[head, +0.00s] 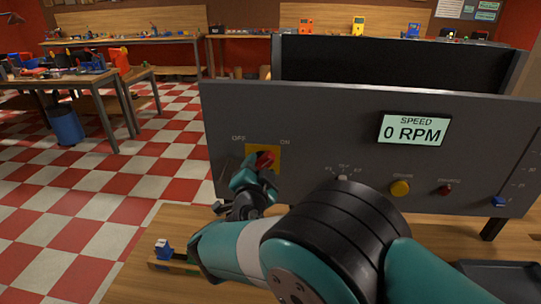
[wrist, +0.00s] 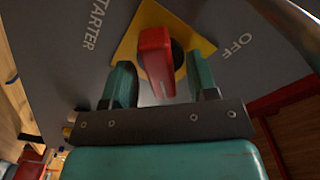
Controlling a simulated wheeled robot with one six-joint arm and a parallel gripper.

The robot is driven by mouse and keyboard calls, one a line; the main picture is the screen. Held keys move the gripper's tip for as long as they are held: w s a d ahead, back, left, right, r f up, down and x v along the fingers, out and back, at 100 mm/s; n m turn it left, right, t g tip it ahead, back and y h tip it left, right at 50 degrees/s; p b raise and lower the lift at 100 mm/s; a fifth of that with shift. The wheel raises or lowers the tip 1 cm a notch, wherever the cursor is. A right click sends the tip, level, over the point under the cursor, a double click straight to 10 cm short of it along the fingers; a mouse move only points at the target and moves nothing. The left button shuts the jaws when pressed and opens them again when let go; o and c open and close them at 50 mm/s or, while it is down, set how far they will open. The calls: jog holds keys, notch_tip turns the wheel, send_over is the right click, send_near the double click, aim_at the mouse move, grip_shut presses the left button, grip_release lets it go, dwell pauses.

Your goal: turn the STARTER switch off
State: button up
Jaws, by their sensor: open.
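The STARTER switch is a red handle (head: 265,159) on a yellow plate (head: 276,150) at the left of the grey panel. In the head view OFF is printed to its upper left and ON to its upper right; the handle seems to lean toward ON, but my gripper partly covers it. My gripper (head: 255,176) is open at the switch. In the wrist view the red handle (wrist: 154,58) stands between the two fingers of my gripper (wrist: 160,83), with gaps visible on both sides. The yellow plate (wrist: 188,27) lies behind it, with OFF at the right and STARTER at the left.
The panel (head: 310,120) also holds a display (head: 412,130) reading 0 RPM, a selector knob (head: 342,177), a yellow button (head: 400,188), a red control (head: 446,190) and a blue slider (head: 499,201). A small blue-and-white object (head: 163,248) lies on the wooden bench below.

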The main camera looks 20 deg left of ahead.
jog(key=shift+w+a, duration=0.15)
jog(key=shift+w, duration=0.4)
jog(key=c, duration=0.9)
